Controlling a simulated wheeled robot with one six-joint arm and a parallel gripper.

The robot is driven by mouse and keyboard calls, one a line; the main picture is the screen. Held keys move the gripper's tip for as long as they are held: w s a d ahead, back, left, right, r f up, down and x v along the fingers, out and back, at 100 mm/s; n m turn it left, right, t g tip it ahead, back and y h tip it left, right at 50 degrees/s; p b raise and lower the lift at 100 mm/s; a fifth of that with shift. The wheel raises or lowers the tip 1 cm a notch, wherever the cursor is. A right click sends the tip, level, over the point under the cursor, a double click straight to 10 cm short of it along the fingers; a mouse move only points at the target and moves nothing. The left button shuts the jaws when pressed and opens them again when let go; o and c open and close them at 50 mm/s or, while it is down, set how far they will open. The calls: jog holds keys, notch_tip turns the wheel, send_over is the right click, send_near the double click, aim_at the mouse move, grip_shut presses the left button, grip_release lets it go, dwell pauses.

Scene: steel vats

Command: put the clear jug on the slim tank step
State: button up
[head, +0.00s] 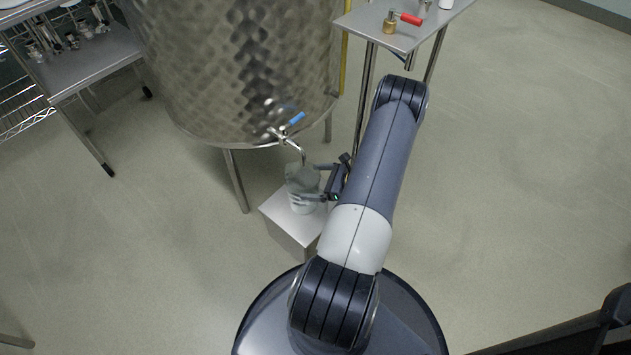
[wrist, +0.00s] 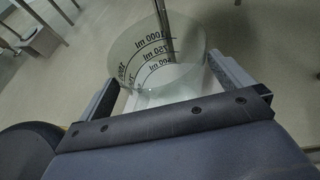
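The clear jug (head: 302,182) stands upright over the pale box-shaped step (head: 291,231) below the steel tank's tap. In the wrist view the jug (wrist: 150,62) shows black millilitre marks and an open top. The tap's spout (head: 301,153) reaches down at the jug's mouth; the spout also shows in the wrist view (wrist: 166,30). My gripper (head: 318,182) comes in from the right with one finger on each side of the jug, and both fingers look to be against its wall. Whether the jug's base touches the step is hard to tell.
The steel tank (head: 235,70) stands on legs behind the step, with a blue-handled valve (head: 295,118). A small table (head: 440,20) at upper right holds a red-handled brass fitting (head: 390,22). A steel shelf (head: 90,65) stands at upper left.

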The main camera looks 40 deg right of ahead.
jog(key=shift+r, duration=0.25)
jog(key=p+v, duration=0.3)
jog(key=v, duration=0.9)
